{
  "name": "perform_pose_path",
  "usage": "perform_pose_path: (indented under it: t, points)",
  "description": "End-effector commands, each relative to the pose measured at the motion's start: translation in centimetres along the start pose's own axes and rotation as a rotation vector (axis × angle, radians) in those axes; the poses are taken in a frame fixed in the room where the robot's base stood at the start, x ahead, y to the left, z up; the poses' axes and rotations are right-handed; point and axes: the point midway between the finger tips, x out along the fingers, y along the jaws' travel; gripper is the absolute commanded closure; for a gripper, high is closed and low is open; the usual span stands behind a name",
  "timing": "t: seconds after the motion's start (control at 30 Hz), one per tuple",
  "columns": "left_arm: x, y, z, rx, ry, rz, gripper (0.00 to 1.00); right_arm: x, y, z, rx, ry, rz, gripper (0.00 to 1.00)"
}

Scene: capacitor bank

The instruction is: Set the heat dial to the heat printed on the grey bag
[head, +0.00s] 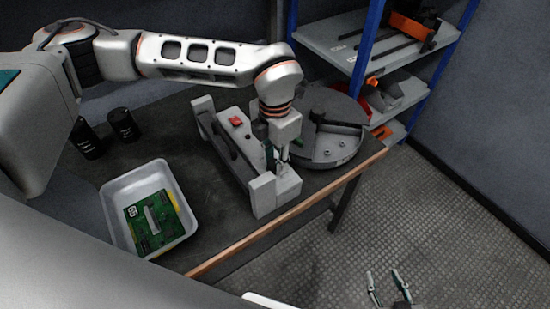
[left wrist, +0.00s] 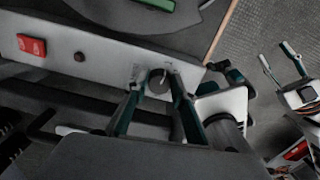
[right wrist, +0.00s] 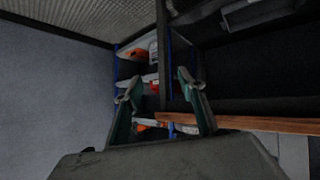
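The heat dial (left wrist: 158,84) is a small dark knob with a light mark on the pale front panel of a long grey sealer (head: 238,150). My left gripper (head: 283,160) is at the sealer's near end. In the left wrist view its fingertips (left wrist: 156,80) stand either side of the dial; I cannot tell whether they touch it. Print beside the dial is too small to read. My right gripper (head: 388,283) is open and empty over the floor, and its fingers also show in the right wrist view (right wrist: 158,80). I cannot make out a grey bag.
A white tray (head: 112,205) with a green circuit board (head: 152,222) sits on the dark table at left. Two black cans (head: 123,125) stand behind it. A round grey turntable (head: 335,150) is right of the sealer. Shelves with blue posts (head: 367,50) stand behind.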

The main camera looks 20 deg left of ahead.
Motion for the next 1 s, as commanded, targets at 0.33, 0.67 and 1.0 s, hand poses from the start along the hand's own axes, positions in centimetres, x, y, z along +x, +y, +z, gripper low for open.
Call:
perform_pose_path:
  t: [0.33,0.67,1.0]
  points:
    - [-0.1,0.0,0.0,0.044,0.001,0.001,0.96,-0.2,-0.3,0.2,0.002,-0.006,-0.005,0.6]
    - [-0.2,-0.1,0.0,0.26,-0.001,0.002,0.96,-0.7,-0.4,-0.3,0.011,-0.006,-0.009,0.6]
    - [-0.2,-0.2,-0.1,0.518,0.001,0.0,0.96,-1.1,-0.5,-1.0,0.02,0.001,-0.012,0.6]
